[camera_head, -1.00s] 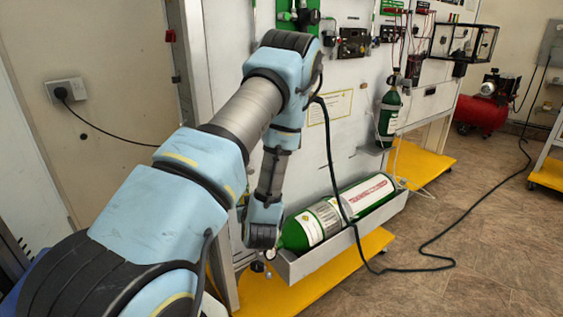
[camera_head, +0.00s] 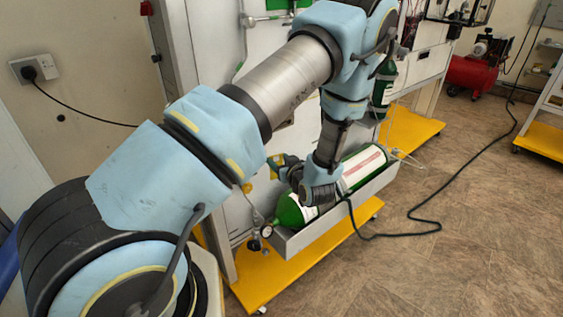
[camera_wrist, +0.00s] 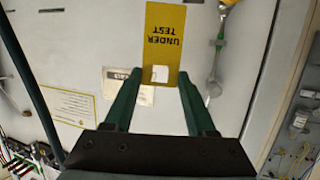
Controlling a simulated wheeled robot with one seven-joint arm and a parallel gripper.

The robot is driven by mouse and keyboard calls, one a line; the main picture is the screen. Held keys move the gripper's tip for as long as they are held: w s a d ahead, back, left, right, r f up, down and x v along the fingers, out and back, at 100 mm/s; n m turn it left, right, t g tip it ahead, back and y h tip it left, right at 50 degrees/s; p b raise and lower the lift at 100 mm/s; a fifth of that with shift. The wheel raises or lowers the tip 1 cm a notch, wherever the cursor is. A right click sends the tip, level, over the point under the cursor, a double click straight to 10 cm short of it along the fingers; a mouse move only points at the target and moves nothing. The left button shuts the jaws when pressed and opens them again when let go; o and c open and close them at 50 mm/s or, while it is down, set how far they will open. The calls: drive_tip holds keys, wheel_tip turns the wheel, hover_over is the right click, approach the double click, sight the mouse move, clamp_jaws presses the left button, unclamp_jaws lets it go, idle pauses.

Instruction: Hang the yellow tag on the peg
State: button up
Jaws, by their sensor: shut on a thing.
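The yellow tag (camera_wrist: 164,35) reads "UNDER TEST" upside down in the wrist view. It has a pale square opening near its gripper end. My gripper (camera_wrist: 160,78) is shut on that end, with a green finger on each side. The tag extends away from the fingertips, in front of the white panel. In the head view my gripper (camera_head: 284,166) is left of the wrist, beside the panel and above the green cylinder's left end. The yellow between its fingers is small there. I cannot clearly make out the peg in either view.
A slim metal fitting (camera_wrist: 217,62) with a yellow part (camera_wrist: 230,3) is right of the tag in the wrist view. A white label (camera_wrist: 118,88) is on the panel behind the fingers. A green cylinder (camera_head: 292,212) lies in a grey trough (camera_head: 318,232) below my gripper.

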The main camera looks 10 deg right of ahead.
drive_tip(key=w+a+f+b, duration=0.1)
drive_tip(key=w+a, duration=0.2)
drive_tip(key=w, duration=0.4)
drive_tip(key=shift+a+f, duration=0.2)
drive_tip(key=shift+f, duration=0.1)
idle(0.6)
drive_tip(key=shift+b, duration=0.3)
drive_tip(key=o, duration=1.4)
